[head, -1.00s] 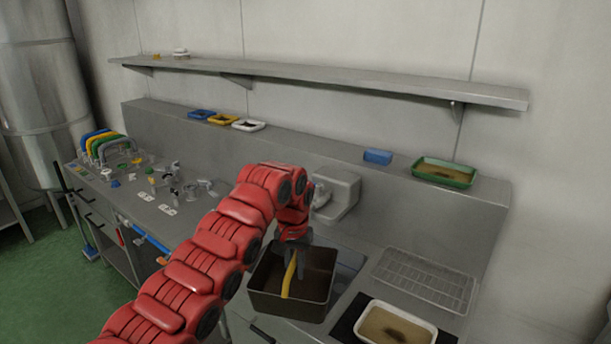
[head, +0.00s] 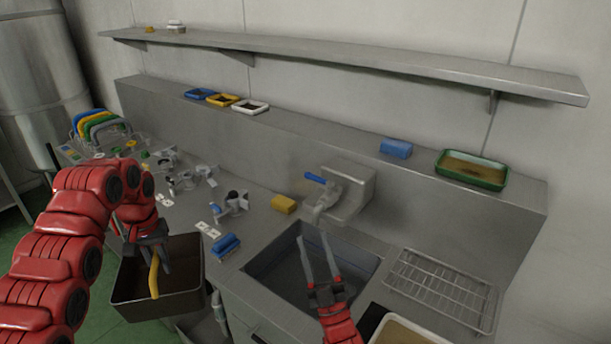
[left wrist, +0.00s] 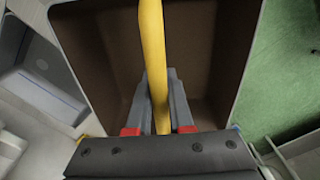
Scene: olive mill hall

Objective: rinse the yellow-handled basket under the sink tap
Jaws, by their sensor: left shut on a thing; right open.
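The dark brown basket (head: 185,305) hangs left of the sink, at the front edge of the counter. My left gripper (head: 158,262) is shut on its yellow handle (head: 154,278). In the left wrist view the handle (left wrist: 152,45) runs between the fingers, and the basket's brown inside (left wrist: 97,45) looks empty where it shows. The grey sink (head: 270,262) is set in the counter under the tap (head: 322,200), which has a blue lever (head: 315,178). No water stream is visible. My right gripper (head: 312,240) is open and empty over the sink, below the tap.
A yellow block (head: 284,204) and a blue brush-like thing (head: 226,246) lie left of the sink. A wire rack (head: 440,285) and a white tray (head: 392,330) are on the right. Grey fittings (head: 190,178) crowd the left counter. A shelf (head: 350,58) runs above.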

